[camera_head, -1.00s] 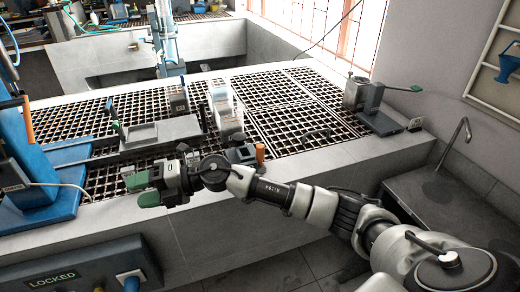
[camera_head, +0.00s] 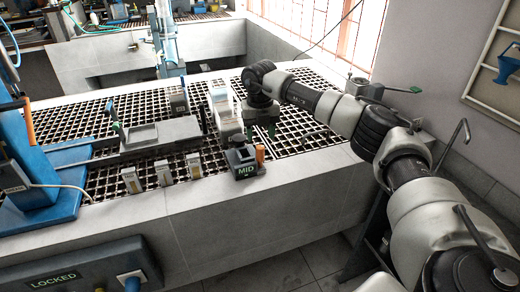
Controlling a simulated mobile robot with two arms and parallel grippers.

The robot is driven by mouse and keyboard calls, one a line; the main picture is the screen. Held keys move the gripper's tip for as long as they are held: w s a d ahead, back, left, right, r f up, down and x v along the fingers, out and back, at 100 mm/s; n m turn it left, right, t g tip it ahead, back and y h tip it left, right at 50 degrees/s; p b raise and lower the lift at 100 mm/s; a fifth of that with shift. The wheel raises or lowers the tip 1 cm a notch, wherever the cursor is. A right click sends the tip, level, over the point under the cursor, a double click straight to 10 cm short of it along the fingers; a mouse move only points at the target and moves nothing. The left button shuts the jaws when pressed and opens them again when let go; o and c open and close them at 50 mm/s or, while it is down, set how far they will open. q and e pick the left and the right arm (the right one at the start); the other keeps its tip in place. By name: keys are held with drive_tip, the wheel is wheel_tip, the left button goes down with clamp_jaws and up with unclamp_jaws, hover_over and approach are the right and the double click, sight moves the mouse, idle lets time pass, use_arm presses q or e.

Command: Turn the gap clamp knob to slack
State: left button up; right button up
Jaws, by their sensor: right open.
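My left gripper is not in view.
Several small labelled blocks (camera_head: 164,173) stand along the bench's front edge. A white stack (camera_head: 223,112) stands left of my right gripper. A grey tray (camera_head: 140,136) lies farther left. A "LOCKED" panel (camera_head: 57,278) is below. A blue stand (camera_head: 45,205) is at the left.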

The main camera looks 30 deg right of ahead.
sight(260, 147)
wheel_tip(260, 147, down, 7)
drive_tip(key=shift+r+p, duration=0.2)
drive_tip(key=shift+p, duration=0.2)
drive_tip(key=c, duration=0.9)
